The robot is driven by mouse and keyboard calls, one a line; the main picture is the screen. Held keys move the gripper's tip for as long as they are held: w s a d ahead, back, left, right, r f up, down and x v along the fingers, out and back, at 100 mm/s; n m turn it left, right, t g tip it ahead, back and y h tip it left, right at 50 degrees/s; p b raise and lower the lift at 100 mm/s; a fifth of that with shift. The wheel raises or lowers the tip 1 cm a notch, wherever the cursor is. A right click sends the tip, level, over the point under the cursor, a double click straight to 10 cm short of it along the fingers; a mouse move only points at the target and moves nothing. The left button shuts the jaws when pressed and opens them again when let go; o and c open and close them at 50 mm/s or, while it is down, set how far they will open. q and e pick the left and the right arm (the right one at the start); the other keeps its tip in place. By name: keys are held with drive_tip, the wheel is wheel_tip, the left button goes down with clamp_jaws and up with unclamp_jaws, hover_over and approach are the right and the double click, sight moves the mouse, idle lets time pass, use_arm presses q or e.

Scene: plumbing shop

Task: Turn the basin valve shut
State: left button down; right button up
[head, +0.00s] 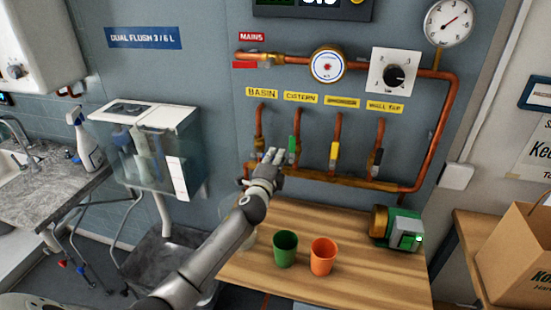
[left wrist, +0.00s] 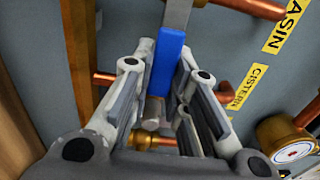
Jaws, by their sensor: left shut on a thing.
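The basin valve is on the leftmost copper branch, under the yellow BASIN label (head: 262,93). Its blue lever (left wrist: 168,62) shows in the left wrist view, between the two fingers of my left gripper (head: 271,157). The gripper is shut on this lever. In the head view the gripper hides the lever and most of the valve body. The BASIN label also shows at the upper right of the left wrist view (left wrist: 283,25). My right gripper is in neither view.
Close to the right are the green cistern lever (head: 294,146), a yellow lever (head: 334,152) and a dark lever (head: 376,160). Below is a wooden bench (head: 320,218) with a green cup (head: 285,250), an orange cup (head: 323,257) and a green pump (head: 404,231). A clear cistern (head: 150,155) hangs left.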

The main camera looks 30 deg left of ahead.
use_arm(q)
drive_tip(key=shift+f, duration=0.15)
drive_tip(key=c, duration=1.4)
unclamp_jaws()
drive_tip(key=v, duration=1.2)
